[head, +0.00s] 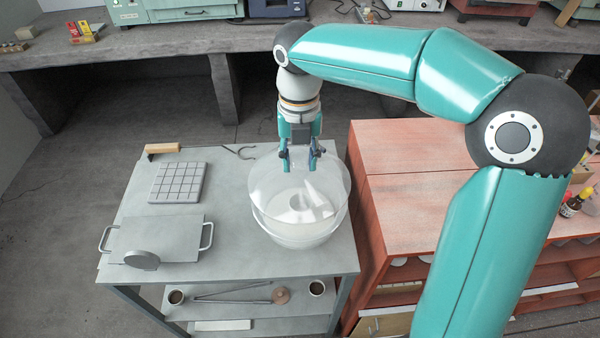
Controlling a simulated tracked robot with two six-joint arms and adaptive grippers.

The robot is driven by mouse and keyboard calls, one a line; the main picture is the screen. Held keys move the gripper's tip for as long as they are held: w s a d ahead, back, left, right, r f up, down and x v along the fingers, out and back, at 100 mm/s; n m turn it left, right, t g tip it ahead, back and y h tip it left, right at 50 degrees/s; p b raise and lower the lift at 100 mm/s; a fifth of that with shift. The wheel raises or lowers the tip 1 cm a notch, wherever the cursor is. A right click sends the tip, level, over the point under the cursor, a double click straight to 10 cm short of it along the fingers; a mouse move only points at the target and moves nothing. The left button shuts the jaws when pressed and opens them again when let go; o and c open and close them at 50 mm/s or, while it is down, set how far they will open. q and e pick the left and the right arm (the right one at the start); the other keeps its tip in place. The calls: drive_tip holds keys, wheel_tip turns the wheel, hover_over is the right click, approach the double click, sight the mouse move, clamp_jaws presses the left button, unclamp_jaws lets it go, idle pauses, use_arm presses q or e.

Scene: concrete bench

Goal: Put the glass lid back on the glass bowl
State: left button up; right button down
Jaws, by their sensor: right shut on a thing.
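The clear glass bowl (292,238) stands upright at the right end of the grey bench top. The glass lid (262,187) is a wide, see-through disc over the bowl's mouth; its outline overlaps the bowl, so I cannot tell whether it touches the rim. My right gripper (301,163) points down at the far part of the lid and is shut on it; the exact grip point is hard to see through the glass. A pale round shape shows through the glass. My left gripper is not in view.
On the bench (240,262) left of the bowl lie a gridded grey block (178,183), a two-handled tray (165,230), a grey disc (141,260), a wooden-handled tool (162,148) and a dark hook (240,152). A red cabinet (400,180) stands close on the right.

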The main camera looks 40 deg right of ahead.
sight(300, 174)
drive_tip(key=shift+f, duration=2.2)
drive_tip(key=shift+f+b, duration=0.3)
drive_tip(key=c, duration=0.7)
unclamp_jaws()
drive_tip(key=shift+s, duration=0.1)
drive_tip(key=shift+r, duration=0.35)
wheel_tip(300, 174, up, 12)
drive_tip(key=shift+p, duration=0.7)
